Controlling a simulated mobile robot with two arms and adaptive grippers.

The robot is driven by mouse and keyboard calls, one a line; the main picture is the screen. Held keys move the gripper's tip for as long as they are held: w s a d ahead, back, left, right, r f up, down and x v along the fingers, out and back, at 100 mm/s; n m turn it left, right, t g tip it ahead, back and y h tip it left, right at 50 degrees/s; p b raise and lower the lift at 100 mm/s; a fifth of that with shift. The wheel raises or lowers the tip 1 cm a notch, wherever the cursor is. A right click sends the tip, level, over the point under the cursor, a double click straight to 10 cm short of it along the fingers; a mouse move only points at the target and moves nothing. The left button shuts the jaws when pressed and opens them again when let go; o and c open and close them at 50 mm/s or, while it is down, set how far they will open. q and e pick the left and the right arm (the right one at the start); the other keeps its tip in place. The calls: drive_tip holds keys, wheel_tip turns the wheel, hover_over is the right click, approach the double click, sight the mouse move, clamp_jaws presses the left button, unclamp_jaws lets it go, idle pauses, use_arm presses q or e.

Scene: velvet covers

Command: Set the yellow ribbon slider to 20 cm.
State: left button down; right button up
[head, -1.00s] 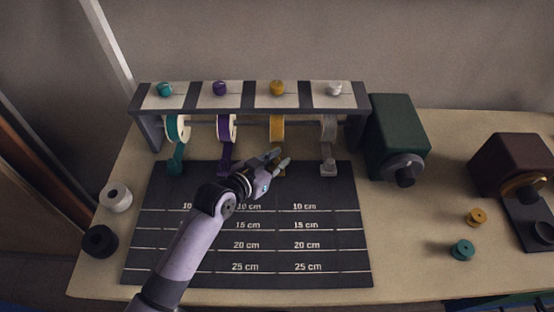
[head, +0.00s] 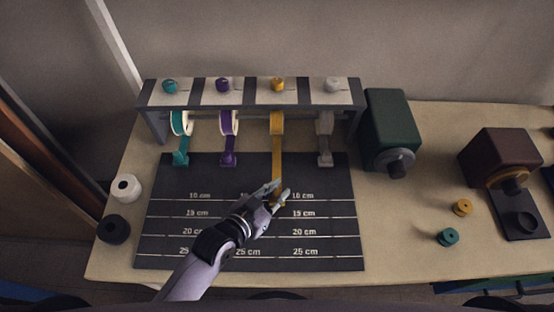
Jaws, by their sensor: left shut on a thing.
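The yellow ribbon (head: 277,158) hangs from its spool on the rack and runs out taut across the dark measuring board (head: 345,178). My left gripper (head: 280,196) is shut on the yellow slider at the ribbon's end, near the 10 cm line. The fingers hide most of the slider, so its exact place is hard to read. The 20 cm line (head: 335,235) lies nearer me, below the gripper in the picture. My right gripper is not in view.
Teal (head: 181,157), purple (head: 229,158) and grey (head: 325,158) sliders sit at the board's far edge. A green machine (head: 390,125) stands right of the rack. The board towards me is clear apart from my arm.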

use_arm(q)
drive_tip(key=p, duration=0.2)
hover_over(277, 231)
drive_tip(key=c, duration=1.4)
unclamp_jaws()
drive_tip(key=shift+c, duration=0.2)
drive_tip(key=v, duration=1.2)
drive_tip(key=shift+w, duration=0.1)
